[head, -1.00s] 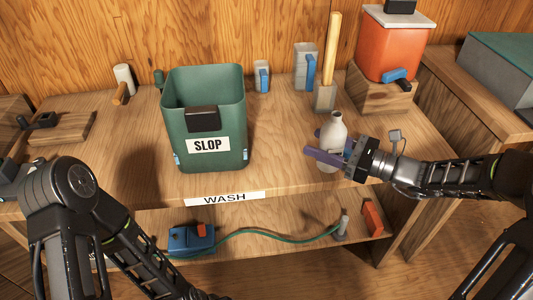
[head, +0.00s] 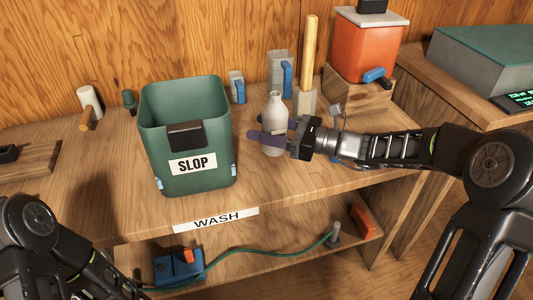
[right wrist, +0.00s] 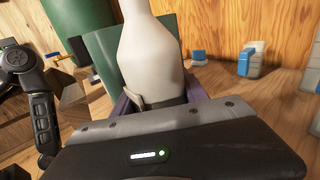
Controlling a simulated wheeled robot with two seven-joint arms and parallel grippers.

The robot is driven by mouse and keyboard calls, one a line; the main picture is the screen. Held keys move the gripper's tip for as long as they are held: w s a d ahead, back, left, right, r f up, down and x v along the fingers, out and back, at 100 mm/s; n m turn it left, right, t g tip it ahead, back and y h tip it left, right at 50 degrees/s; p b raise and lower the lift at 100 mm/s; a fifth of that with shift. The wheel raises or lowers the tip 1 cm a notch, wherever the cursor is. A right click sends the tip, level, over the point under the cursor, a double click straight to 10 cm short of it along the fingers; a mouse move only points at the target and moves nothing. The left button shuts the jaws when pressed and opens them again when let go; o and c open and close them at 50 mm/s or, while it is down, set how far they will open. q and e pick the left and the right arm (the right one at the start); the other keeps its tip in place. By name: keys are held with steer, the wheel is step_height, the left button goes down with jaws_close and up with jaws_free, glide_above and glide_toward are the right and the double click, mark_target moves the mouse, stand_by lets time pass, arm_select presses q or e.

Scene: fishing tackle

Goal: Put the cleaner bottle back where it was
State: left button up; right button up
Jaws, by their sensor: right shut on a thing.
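The cleaner bottle (head: 274,108) is pale grey with a narrow neck and looks upright. My right gripper (head: 268,138) is shut around its body, purple fingers on either side. In the right wrist view, the bottle (right wrist: 152,55) fills the middle, its neck cut off by the top edge. The fingers hide part of its lower body, and I cannot tell whether its base touches the bench (head: 120,165). The bottle is right of the green SLOP bin (head: 188,135), apart from it in the head view. My left gripper is out of view; only arm links show.
A grey block with an upright wooden handle (head: 310,50) and blue-handled jugs (head: 279,68) (head: 237,88) stand behind the bottle. An orange tank (head: 368,48) sits on a wooden block (head: 355,98). The bench front by the WASH label (head: 216,219) is clear.

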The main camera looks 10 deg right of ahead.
mark_target(264, 148)
steer(key=shift+f, duration=1.15)
steer(key=shift+f+b, duration=0.45)
steer(key=shift+f, duration=1.45)
steer(key=shift+f, duration=0.15)
steer(key=o, duration=1.5)
steer(key=shift+o, duration=0.2)
steer(key=p+v, duration=0.1)
steer(key=v, duration=1.1)
